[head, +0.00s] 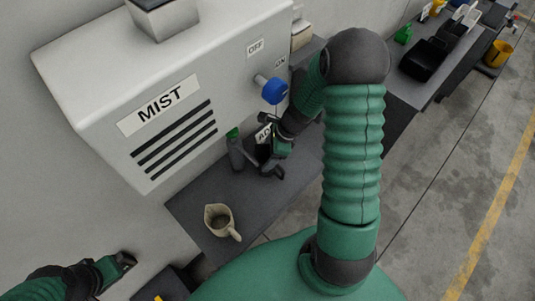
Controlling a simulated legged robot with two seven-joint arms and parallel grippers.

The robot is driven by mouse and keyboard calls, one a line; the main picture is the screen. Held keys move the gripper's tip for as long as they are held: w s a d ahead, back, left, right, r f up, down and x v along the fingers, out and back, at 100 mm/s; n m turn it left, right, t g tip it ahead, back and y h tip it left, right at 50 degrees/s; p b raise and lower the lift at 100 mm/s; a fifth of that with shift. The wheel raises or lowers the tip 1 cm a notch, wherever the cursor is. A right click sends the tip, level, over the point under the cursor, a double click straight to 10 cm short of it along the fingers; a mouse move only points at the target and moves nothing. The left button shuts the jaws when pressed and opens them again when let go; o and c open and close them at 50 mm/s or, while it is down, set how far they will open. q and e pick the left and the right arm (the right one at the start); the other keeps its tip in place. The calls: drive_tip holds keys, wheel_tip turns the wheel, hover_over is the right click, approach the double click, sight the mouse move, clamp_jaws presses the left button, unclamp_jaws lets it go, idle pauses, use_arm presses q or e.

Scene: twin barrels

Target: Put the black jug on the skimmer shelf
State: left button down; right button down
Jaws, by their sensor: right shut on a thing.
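My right gripper (279,150) is shut beside the dark shelf under the MIST box. The black jug (264,155) is at its fingers, small and partly hidden by the gripper. I cannot tell whether the jug touches the shelf. A grey bottle with a green top (236,150) stands just left of it. My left gripper (122,262) is at the lower left, away from the shelf; its fingers are too small to read. No label naming the skimmer shelf is readable.
The white MIST box (215,60) with a blue knob (273,90) overhangs the dark grey shelf (190,203). Another bench with black bins (424,60) is at the upper right. Floor is open at right.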

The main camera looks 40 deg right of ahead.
drive_tip(key=shift+f, duration=0.1)
drive_tip(key=shift+c, duration=0.9)
unclamp_jaws()
drive_tip(key=shift+s+a, duration=0.1)
